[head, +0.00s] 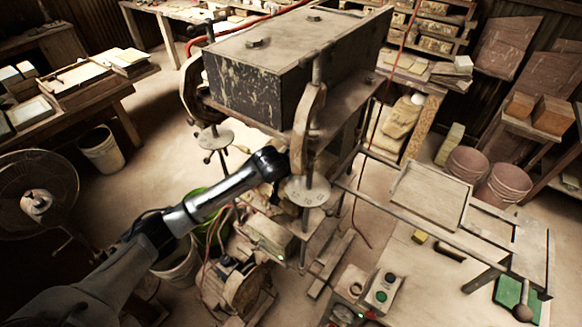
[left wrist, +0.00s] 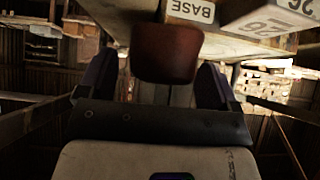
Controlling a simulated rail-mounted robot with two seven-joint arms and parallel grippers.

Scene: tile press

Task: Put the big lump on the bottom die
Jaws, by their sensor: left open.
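My left arm reaches from the lower left to the press (head: 290,60) in the head view. Its gripper is hidden there behind the press's front upright. In the left wrist view my left gripper (left wrist: 157,64) is open, its dark fingers to either side of a rounded reddish-brown lump (left wrist: 165,50). I cannot tell whether it touches them. Beyond the lump is a pale block marked BASE (left wrist: 192,12). I cannot make out the bottom die for certain in either view. My right gripper is in neither view.
A pale block marked 26 (left wrist: 270,16) is beside the BASE block. A control box (head: 382,291) and wooden frames (head: 432,192) are at the right. A fan (head: 38,200) and bucket (head: 101,149) stand at the left. The floor behind the arm is partly clear.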

